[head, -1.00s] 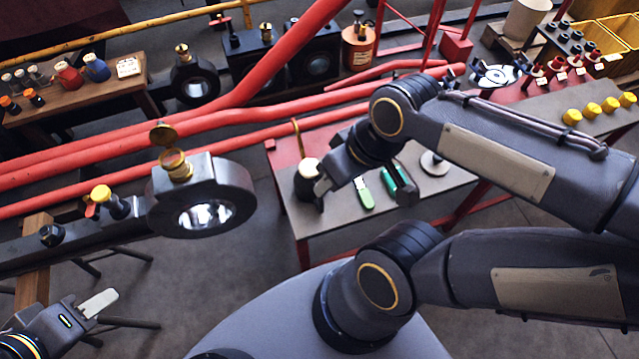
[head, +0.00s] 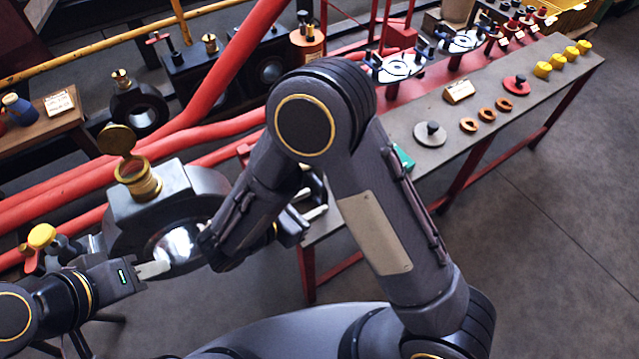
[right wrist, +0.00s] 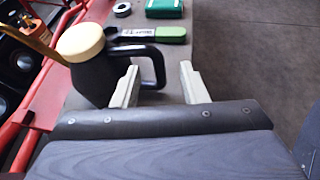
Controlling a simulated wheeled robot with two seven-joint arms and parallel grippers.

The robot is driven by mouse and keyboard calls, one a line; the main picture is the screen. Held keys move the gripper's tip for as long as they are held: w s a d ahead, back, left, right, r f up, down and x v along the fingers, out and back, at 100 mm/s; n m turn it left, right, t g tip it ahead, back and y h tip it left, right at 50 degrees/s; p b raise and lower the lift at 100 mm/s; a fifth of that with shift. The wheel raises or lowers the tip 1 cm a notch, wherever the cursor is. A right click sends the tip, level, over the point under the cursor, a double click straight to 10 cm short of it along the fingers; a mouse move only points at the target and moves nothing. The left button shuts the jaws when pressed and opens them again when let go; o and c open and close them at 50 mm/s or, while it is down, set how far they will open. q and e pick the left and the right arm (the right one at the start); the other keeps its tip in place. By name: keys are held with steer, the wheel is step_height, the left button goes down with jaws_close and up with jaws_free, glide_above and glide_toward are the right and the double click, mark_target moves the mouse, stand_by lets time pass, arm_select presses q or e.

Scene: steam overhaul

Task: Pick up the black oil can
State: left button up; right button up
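The black oil can (right wrist: 92,78) stands on the grey bench in the right wrist view, with a cream top, a brass spout and a black loop handle on its right. My right gripper (right wrist: 159,70) is open. The handle's outer end reaches between its fingertips, and the left finger lies close to the can's body; I cannot tell whether they touch. In the head view my right arm hides most of the can. My left gripper (head: 153,269) is in front of the dark ring-shaped part at the left; its finger gap cannot be made out.
On the bench (head: 450,150), a green-handled tool (right wrist: 150,34), a green box (right wrist: 164,8) and a grey disc (head: 430,133) lie beyond the can. Red pipes (head: 200,135) run behind. The ring-shaped part (head: 165,215) with a brass lidded cup stands at the left.

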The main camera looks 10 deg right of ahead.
steer(key=shift+a+f, duration=0.2)
steer(key=shift+f, duration=0.2)
steer(key=shift+w+d+f, duration=0.15)
steer(key=shift+w+d, duration=0.1)
steer(key=b+x, duration=0.1)
steer(key=x, duration=0.6)
steer(key=shift+c, duration=0.5)
jaws_close()
